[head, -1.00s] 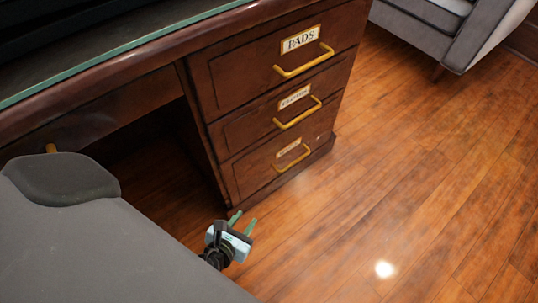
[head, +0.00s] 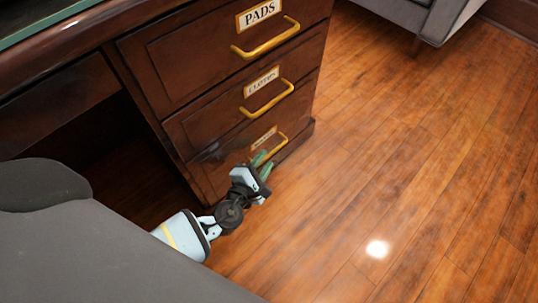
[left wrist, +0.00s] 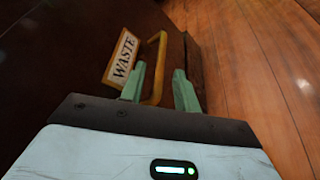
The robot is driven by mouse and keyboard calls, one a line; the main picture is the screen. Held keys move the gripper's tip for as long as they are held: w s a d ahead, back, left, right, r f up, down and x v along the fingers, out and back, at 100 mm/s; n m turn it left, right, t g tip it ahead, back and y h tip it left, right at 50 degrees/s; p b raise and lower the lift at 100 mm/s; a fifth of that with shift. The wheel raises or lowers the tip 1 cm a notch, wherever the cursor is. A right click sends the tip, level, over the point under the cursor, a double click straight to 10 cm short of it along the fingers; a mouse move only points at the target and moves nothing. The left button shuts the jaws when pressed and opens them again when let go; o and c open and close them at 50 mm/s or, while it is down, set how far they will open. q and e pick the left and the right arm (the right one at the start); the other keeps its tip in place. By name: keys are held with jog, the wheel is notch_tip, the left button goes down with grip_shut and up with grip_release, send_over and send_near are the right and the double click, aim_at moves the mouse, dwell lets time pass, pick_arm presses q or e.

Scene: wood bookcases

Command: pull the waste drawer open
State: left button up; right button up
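The waste drawer (head: 225,158) is the lowest of three in the dark wood desk, flush with the desk front. Its yellow handle (head: 282,147) is partly covered by my gripper's fingers. The left wrist view shows the WASTE label (left wrist: 122,58) and the handle (left wrist: 160,55) close up. My left gripper (head: 262,165) is at the handle. Its two green fingers are spread in the left wrist view (left wrist: 159,88), with the handle's near part between them. I cannot tell whether either finger touches it. My right gripper is out of view.
Two drawers with yellow handles, the PADS drawer (head: 190,70) and a middle one (head: 205,125), sit above, both shut. The wood floor (head: 400,170) in front and to the right is clear. A grey sofa (head: 400,14) stands at the back right.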

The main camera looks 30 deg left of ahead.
aim_at(266, 159)
pick_arm(q)
jog(key=shift+b+x, duration=0.65)
jog(key=shift+x, duration=1.1)
grip_shut()
